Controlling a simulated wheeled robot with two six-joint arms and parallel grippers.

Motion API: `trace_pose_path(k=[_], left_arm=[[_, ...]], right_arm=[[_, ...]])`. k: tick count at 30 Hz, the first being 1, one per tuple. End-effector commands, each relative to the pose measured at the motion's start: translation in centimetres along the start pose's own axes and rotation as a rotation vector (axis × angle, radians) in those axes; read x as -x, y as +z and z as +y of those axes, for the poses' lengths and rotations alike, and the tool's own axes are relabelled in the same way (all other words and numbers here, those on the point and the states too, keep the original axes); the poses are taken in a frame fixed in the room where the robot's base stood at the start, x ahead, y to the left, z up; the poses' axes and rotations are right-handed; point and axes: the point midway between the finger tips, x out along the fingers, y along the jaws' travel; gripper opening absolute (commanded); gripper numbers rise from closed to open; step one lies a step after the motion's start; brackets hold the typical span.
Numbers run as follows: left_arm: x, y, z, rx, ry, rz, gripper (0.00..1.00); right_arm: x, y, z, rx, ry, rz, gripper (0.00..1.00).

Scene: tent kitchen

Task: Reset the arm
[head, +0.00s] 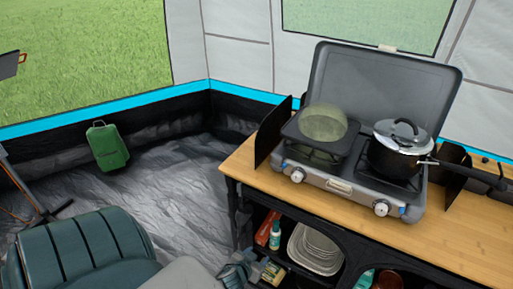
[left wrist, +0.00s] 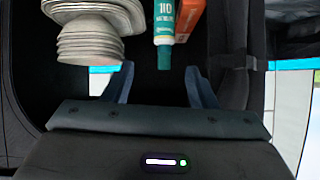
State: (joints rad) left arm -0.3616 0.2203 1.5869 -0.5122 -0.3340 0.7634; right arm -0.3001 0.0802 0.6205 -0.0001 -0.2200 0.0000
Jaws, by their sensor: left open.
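My left gripper (head: 238,272) is low in the head view, in front of the shelf under the wooden counter (head: 260,185). In the left wrist view its two blue-grey fingers (left wrist: 160,87) stand apart with nothing held between them. Beyond the fingers are a teal and white tube (left wrist: 164,30), an orange-red box (left wrist: 190,18) and a stack of pale plates (left wrist: 90,38). The same plates (head: 316,250), tube (head: 275,235) and box (head: 266,227) show on the shelf in the head view. My right gripper is not in view.
A green chair (head: 85,245) stands front left. A green canister (head: 107,146) is by the tent wall. Floor between is clear.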

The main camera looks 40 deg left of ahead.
Motion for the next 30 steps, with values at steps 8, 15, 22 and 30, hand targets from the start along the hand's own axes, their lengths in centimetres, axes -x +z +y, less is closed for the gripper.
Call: trace_pose_path(k=[8,15,22,30], left_arm=[[0.0,0.0,0.0,0.000,0.000,0.001,0.52],[-0.6,4.2,-0.1,-0.020,-0.003,-0.079,0.52],[0.3,20.8,-0.3,-0.102,0.017,-0.384,0.52],[7.5,38.2,0.5,-0.178,0.082,-0.723,0.52]], right_arm=[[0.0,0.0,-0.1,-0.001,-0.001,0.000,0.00],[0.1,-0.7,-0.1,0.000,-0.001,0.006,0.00],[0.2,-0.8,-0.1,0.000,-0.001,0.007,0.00],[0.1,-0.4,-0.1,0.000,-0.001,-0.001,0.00]])
